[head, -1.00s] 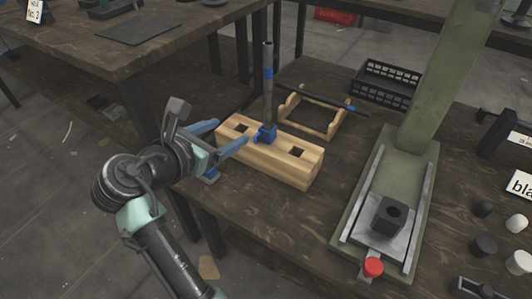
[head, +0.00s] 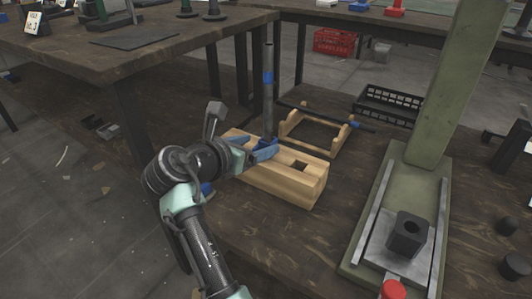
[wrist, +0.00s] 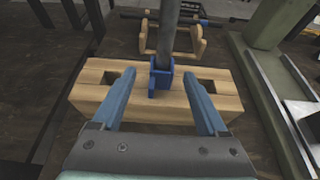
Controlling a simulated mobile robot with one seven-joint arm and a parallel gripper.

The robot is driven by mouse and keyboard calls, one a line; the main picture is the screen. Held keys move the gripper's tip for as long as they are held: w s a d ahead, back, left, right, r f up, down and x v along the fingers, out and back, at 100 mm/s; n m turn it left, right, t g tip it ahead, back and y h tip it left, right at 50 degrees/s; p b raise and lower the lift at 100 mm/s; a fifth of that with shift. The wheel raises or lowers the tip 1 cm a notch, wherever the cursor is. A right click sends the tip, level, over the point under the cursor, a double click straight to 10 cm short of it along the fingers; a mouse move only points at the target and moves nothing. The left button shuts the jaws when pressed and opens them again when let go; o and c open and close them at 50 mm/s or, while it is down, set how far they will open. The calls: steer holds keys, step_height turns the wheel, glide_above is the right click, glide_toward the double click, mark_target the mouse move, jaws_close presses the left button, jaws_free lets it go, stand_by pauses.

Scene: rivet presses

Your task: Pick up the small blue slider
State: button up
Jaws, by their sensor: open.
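The small blue slider (wrist: 161,80) sits at the foot of an upright dark rod (wrist: 168,30), over the middle of a light wooden block (wrist: 103,108). The rod (head: 268,100) stands upright from the block (head: 285,182) there and carries a blue band higher up. My gripper (wrist: 160,74) is open; its fingers lie on either side of the slider, apart from it, above the block. I cannot tell the exact height of the fingertips over the block.
A wooden cradle (head: 325,147) with a dark rod lies behind the block. A black crate (head: 388,106) stands further back. A green press (head: 408,172) with a dark square block (head: 407,236) and red knob (head: 393,289) is at right. Bare bench lies between block and press.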

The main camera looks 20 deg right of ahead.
mark_target(264, 142)
steer(key=shift+b+x, duration=1.15)
steer(key=shift+x, duration=0.7)
steer(key=shift+s+d+r, duration=0.1)
jaws_close()
